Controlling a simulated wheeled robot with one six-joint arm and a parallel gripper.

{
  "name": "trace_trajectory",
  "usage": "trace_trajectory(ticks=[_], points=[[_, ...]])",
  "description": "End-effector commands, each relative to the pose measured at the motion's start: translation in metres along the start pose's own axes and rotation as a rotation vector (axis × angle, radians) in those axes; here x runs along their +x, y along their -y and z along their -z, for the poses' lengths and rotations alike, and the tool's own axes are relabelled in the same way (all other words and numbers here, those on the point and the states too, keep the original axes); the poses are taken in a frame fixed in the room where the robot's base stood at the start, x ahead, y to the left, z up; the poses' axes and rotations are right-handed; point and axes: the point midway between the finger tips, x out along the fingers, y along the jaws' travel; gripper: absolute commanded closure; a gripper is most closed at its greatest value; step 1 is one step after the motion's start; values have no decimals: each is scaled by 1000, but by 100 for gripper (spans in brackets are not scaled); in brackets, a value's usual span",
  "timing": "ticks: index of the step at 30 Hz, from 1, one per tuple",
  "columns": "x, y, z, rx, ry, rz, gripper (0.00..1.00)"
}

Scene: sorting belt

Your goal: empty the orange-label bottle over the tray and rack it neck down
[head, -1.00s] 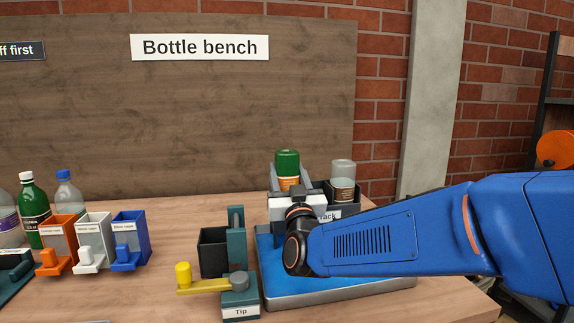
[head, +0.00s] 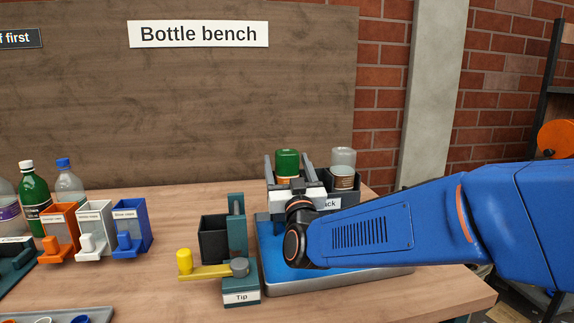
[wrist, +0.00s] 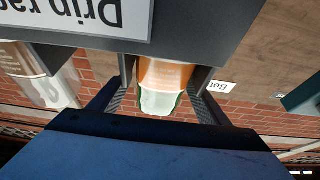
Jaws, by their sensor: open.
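The green bottle with an orange label (head: 287,162) stands neck down in the drip rack (head: 353,190), its base upward. In the wrist view the same orange-label bottle (wrist: 165,75) shows between the fingers, with its neck end hidden by the rack. My gripper (head: 289,166) is open, with one finger on each side of the bottle and visible gaps. The blue tray (head: 268,262) lies in front of the rack, partly hidden by my arm.
A clear bottle (head: 342,160) stands in the rack to the right. The Tip fixture (head: 240,262) with a yellow-ended lever is left of the tray. Orange, white and blue cap bins (head: 130,230) and several upright bottles (head: 34,190) are further left. Bare bench lies between.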

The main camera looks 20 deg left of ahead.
Motion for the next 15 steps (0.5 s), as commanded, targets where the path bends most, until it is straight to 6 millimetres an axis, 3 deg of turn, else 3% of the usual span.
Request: trace_trajectory(ticks=[5,15], points=[[-15,0,0,0,1,1,30],[-63,1,0,0,1,1,30]])
